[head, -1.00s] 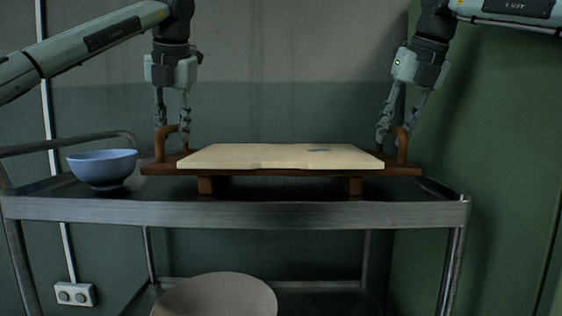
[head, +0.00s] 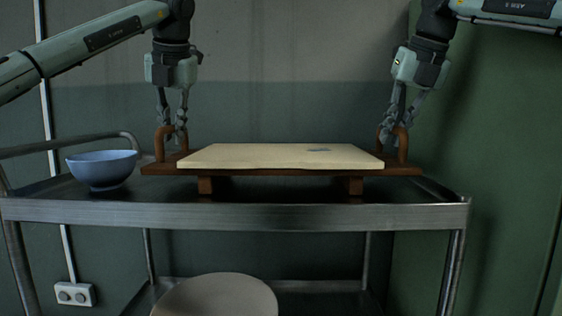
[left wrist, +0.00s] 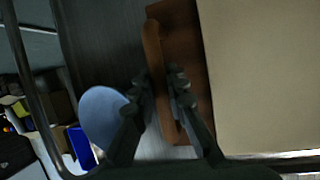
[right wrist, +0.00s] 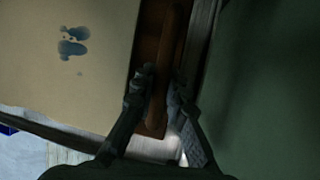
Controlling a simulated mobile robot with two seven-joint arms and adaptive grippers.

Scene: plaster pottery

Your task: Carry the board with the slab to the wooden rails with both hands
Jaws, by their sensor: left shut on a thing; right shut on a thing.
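The brown wooden board (head: 405,171) lies level with the cream slab (head: 265,157) on top. The slab has a small blue-grey patch near its right end, seen as blue blotches in the right wrist view. Two wooden blocks, seemingly the rails (head: 205,186), show beneath the board; I cannot tell whether it touches them or they belong to it. My left gripper (head: 173,136) is shut on the left handle (left wrist: 153,55) of the board. My right gripper (head: 393,136) is shut on the right handle (right wrist: 172,40). Both grippers point down.
The board is over a grey metal cart (head: 250,216) with a raised rim. A blue bowl (head: 102,170) stands on the cart to the left of the board. A large pale round thing (head: 215,296) is lower down. A green wall panel (head: 500,180) rises at the right.

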